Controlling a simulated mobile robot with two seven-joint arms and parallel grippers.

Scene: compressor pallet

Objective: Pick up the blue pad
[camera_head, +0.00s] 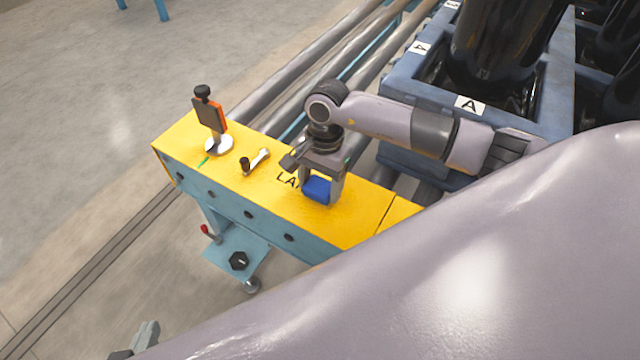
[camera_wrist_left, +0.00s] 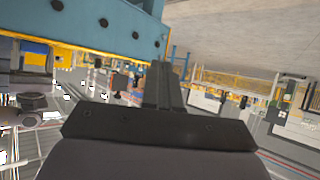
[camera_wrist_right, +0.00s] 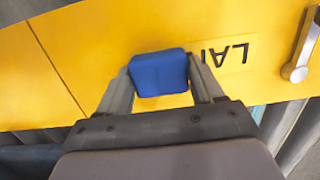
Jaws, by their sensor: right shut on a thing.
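The blue pad (camera_head: 317,190) is a small rounded block at the yellow bench top (camera_head: 350,228). My right gripper (camera_head: 322,182) points down with its fingers shut on the pad's two sides. In the right wrist view the pad (camera_wrist_right: 159,73) sits between the fingertips, over the yellow surface. I cannot tell whether it still touches the surface. My left gripper (camera_head: 140,342) is at the bottom left of the head view, away from the bench and partly hidden by my arm. In the left wrist view its fingers (camera_wrist_left: 162,72) are together and empty.
A silver wrench-like tool (camera_head: 257,160) and an orange-and-black device on a round stand (camera_head: 212,120) are on the bench, left of the pad. Grey rollers (camera_head: 290,85) run behind it. A blue pallet frame (camera_head: 400,90) with black compressors (camera_head: 500,40) stands at the right.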

